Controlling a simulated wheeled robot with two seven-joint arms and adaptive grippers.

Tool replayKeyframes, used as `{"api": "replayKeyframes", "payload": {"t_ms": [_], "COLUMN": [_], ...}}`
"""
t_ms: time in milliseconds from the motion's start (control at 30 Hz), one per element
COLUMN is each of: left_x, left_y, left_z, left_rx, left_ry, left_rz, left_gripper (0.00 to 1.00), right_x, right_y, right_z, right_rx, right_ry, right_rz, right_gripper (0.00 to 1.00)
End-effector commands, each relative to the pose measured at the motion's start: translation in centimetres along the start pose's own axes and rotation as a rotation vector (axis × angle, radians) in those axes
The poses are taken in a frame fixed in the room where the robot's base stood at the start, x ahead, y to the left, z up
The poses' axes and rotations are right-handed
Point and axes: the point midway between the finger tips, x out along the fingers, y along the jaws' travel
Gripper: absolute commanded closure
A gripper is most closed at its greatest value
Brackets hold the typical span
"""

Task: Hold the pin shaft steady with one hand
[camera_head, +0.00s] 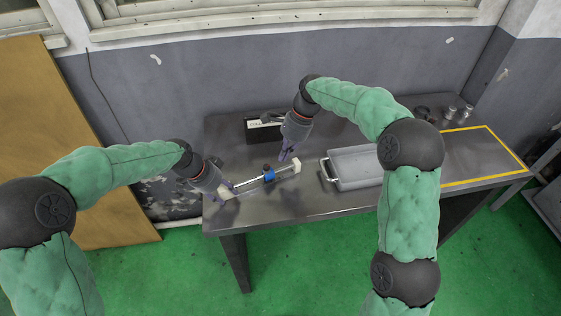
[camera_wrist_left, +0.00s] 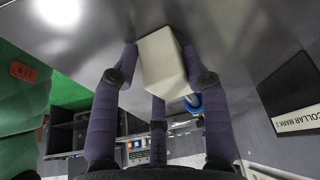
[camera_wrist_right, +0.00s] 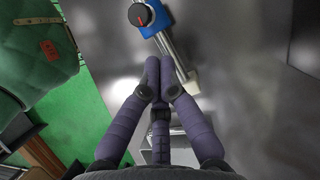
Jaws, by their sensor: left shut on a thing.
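The pin shaft (camera_head: 254,183) is a thin metallic rod lying over the table, with a pale block at each end and a blue part (camera_head: 269,174) with a dark knob along it. My left gripper (camera_head: 228,189) is at its left end. In the left wrist view its fingers (camera_wrist_left: 160,60) are shut on the pale end block (camera_wrist_left: 162,60). My right gripper (camera_head: 288,156) is beside the right part of the shaft. In the right wrist view its fingertips (camera_wrist_right: 161,66) are close together with nothing seen between them, and the blue part (camera_wrist_right: 147,18) shows beyond them.
A grey tray (camera_head: 330,172) with a handle stands on the table right of the shaft. A black box (camera_head: 249,134) with a white label is behind. Small cylindrical parts (camera_head: 450,113) stand at the back right, near a yellow-outlined area (camera_head: 480,129).

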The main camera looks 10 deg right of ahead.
Motion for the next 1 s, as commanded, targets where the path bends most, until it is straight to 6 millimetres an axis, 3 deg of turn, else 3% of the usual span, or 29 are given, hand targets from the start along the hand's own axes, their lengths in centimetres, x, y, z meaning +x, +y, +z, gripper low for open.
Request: {"api": "replayKeyframes", "payload": {"t_ms": [200, 533, 767, 1000], "left_x": [0.0, 0.0, 0.0, 0.0], "left_y": [0.0, 0.0, 0.0, 0.0], "left_z": [0.0, 0.0, 0.0, 0.0], "left_rx": [0.0, 0.0, 0.0, 0.0], "left_ry": [0.0, 0.0, 0.0, 0.0], "left_rz": [0.001, 0.001, 0.001, 0.001], "left_gripper": [1.0, 1.0, 1.0, 1.0], "right_x": [-3.8, -6.2, -4.5, -0.3], "right_y": [0.0, -0.2, -0.1, -0.1], "right_z": [-0.1, -0.7, -0.7, -0.7], "right_rx": [0.0, 0.002, 0.0, 0.0], "right_ry": [0.001, 0.001, 0.0, 0.0], "right_rz": [-0.002, 0.001, 0.005, 0.006], "right_gripper": [1.0, 1.0, 1.0, 1.0]}}
